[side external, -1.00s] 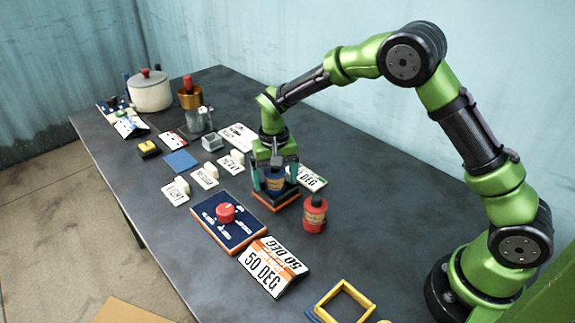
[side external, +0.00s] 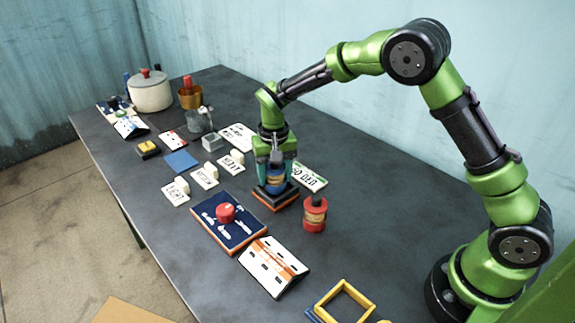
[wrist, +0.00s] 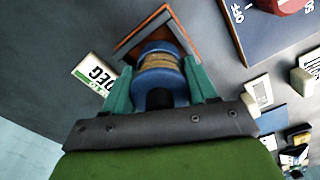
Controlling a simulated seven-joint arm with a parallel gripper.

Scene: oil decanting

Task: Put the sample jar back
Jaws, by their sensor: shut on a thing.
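The sample jar, a blue jar with a tan label band (side external: 275,179), is between the teal fingers of my gripper (side external: 275,172). My gripper is shut on it, and the jar looks upright. It is over the square orange-edged dark stand (side external: 290,199); I cannot tell whether its bottom touches the stand. In the wrist view the jar (wrist: 161,62) sits between both fingers, with the stand (wrist: 128,46) behind it. The hand hides part of the jar.
White cards (side external: 206,176) lie to the left.

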